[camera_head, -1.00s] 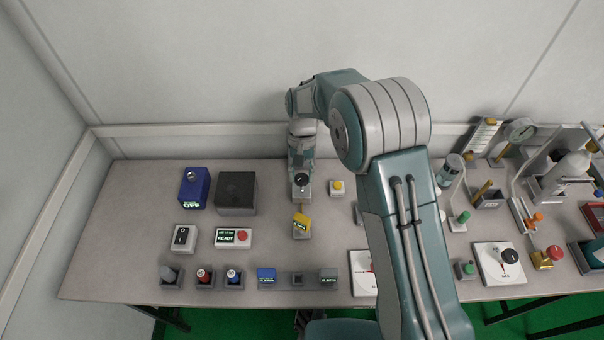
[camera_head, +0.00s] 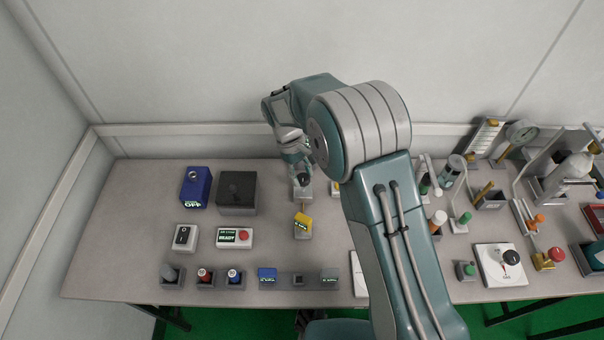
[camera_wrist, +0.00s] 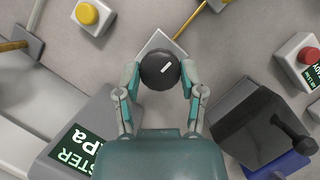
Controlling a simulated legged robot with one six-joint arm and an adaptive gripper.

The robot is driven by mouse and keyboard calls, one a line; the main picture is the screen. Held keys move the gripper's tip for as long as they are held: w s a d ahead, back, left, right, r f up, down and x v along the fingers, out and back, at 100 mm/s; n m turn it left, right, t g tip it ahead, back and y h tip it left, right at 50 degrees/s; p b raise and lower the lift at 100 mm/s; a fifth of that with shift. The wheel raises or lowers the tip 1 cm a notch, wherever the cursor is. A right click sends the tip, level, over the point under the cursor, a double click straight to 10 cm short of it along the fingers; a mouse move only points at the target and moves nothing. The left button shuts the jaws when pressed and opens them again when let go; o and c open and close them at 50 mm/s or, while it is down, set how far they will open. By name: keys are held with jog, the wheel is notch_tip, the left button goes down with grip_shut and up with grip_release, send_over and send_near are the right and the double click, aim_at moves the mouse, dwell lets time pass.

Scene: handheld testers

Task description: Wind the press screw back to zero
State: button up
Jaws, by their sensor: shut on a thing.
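The press screw appears as a round black knob (camera_wrist: 158,71) with a white pointer mark, on a pale square base (camera_wrist: 153,47). In the wrist view the mark slants toward the upper right. The knob also shows in the head view (camera_head: 303,181), below the end of my arm. My gripper (camera_wrist: 160,76) is shut on the knob, with one finger on each side. A grey unit with a green display (camera_wrist: 72,150) lies at lower left in the wrist view; its text is partly cut off, ending in "STER" and "Pa". No zero mark is readable.
A dark box (camera_head: 237,192) and a blue box (camera_head: 196,186) stand left of the knob. A yellow unit (camera_head: 303,221) stands in front of it. Several instruments crowd the table's right side.

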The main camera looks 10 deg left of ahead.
jog(key=shift+n, duration=0.4)
jog(key=o, duration=1.2)
jog(key=shift+w+f, duration=0.1)
jog(key=shift+c, duration=0.2)
jog(key=shift+a, duration=0.1)
jog(key=v, duration=1.2)
